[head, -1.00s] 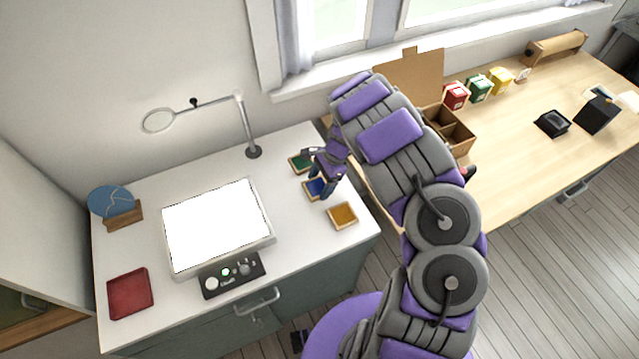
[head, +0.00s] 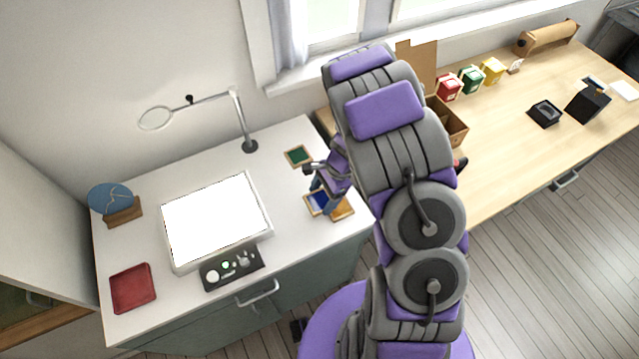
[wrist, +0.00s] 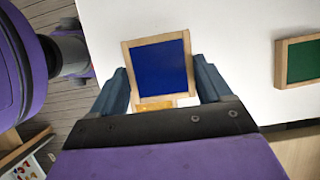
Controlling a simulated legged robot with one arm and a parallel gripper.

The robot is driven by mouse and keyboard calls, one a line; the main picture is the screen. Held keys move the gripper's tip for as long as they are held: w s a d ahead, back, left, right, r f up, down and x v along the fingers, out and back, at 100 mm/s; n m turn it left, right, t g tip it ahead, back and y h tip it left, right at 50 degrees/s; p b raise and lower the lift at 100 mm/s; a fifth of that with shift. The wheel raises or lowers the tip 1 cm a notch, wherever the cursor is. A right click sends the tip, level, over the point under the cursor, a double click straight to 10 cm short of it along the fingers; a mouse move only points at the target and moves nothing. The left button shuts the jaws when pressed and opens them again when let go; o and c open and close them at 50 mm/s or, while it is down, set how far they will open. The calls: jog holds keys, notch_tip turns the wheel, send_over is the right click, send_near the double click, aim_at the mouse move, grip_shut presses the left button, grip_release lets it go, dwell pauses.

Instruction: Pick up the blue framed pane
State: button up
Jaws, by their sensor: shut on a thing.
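The blue framed pane (wrist: 160,68) is a blue square in a light wooden frame. In the wrist view it sits between the two fingers of my gripper (wrist: 163,88), which is shut on its frame. In the head view the blue pane (head: 319,201) is partly hidden by my gripper (head: 320,195). It appears raised, overlapping the amber framed pane (head: 343,208) in the picture. A strip of the amber pane (wrist: 155,106) also shows below the blue one in the wrist view.
The green framed pane (head: 298,156) lies apart on the white worktop (head: 150,260); it also shows at the right of the wrist view (wrist: 300,62). A lit light panel (head: 215,220), a lamp arm (head: 240,120) and a red tray (head: 133,287) stand left.

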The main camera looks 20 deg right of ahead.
jog(key=shift+s+a+r, duration=0.1)
jog(key=shift+s, duration=0.95)
jog(key=shift+s+a+r, duration=0.1)
jog(key=shift+s+r, duration=0.05)
jog(key=shift+s, duration=0.9)
jog(key=shift+s+a+r, duration=0.1)
jog(key=shift+s, duration=0.95)
jog(key=shift+d+r, duration=0.1)
